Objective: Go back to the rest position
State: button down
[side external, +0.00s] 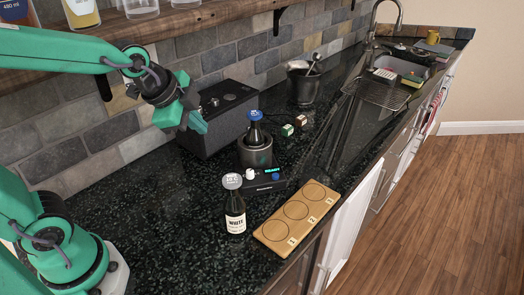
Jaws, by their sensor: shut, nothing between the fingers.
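My green gripper (196,119) is shut and empty in the side external view. It hangs in the air above the dark counter (150,200), in front of the left end of a black box-shaped speaker (226,122). It appears apart from everything on the counter. My arm reaches up from the lower left and across the top left of the view.
A dark bottle with a white label (235,213) stands beside a wooden board with three circles (270,240). Behind are a black device with a display (262,182), a dark cup holding a bottle (255,155), small cubes (288,130) and a bucket (302,85). A shelf (170,22) runs above.

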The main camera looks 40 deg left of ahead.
jog(key=s+a+r+n, duration=0.1)
jog(key=s+a+n, duration=0.1)
jog(key=s+n, duration=0.9)
jog(key=shift+a+r+g+y, duration=0.15)
jog(key=shift+a+g+y, duration=0.15)
jog(key=shift+a, duration=0.1)
